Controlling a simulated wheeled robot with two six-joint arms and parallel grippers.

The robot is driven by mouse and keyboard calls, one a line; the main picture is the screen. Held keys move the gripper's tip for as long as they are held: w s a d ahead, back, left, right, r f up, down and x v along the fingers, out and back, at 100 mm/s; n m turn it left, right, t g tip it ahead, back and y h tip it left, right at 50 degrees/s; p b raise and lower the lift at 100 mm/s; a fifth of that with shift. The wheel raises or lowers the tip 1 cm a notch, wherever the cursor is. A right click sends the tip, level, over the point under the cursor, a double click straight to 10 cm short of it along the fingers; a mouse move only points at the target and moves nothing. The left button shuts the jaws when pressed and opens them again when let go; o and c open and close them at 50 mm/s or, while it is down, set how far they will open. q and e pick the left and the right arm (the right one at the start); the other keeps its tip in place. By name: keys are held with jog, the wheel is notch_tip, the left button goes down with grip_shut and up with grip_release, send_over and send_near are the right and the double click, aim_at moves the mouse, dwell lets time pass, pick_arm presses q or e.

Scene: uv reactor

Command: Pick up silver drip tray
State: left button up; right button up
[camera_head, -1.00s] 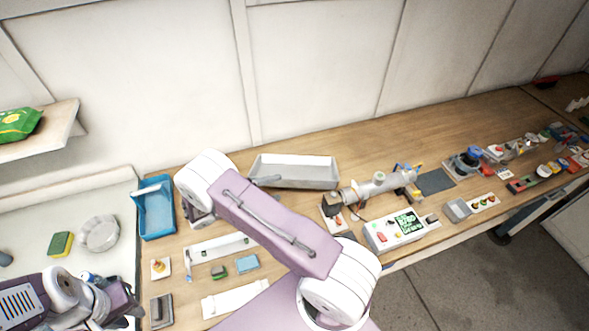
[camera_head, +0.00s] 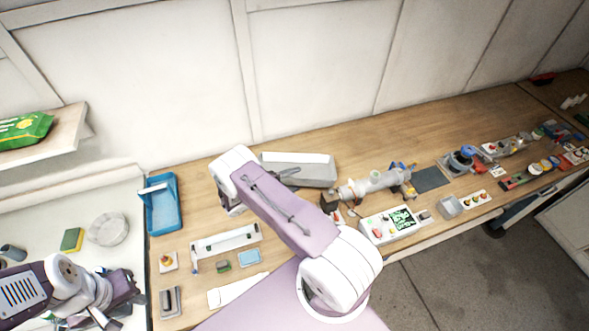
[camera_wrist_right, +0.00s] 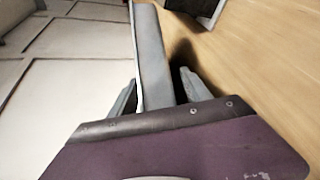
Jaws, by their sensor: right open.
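The silver drip tray (camera_head: 312,171) is a long, shallow grey tray at the back of the wooden bench, near the wall. My right forearm crosses in front of its left part. In the right wrist view, a long grey piece that looks like the tray (camera_wrist_right: 152,55) lies between the two fingers of my right gripper (camera_wrist_right: 158,95). The fingers are apart, one on each side of it, and do not look closed on it. My left gripper (camera_head: 118,308) is at the lower left over the white counter, away from the tray. Its finger opening is unclear.
A blue tray (camera_head: 163,204) stands at the bench's left. A robot-arm-like device (camera_head: 370,185) and a white control box (camera_head: 391,224) lie right of the drip tray. A sponge (camera_head: 72,239) and round dish (camera_head: 108,229) sit on the white counter.

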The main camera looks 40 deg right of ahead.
jog(key=shift+a, duration=0.1)
grip_shut()
jog(key=shift+r, duration=0.1)
jog(key=shift+w+r, duration=0.1)
jog(key=shift+r, duration=0.2)
jog(key=r, duration=0.1)
jog(key=r+b, duration=0.1)
jog(key=d+r+b, duration=0.1)
jog(key=shift+s+r, duration=0.3)
jog(key=s+d+r+b, duration=0.3)
jog(key=s+d+r, duration=0.3)
jog(key=d, duration=0.2)
jog(key=shift+d+r, duration=0.35)
jog(key=shift+d, duration=0.05)
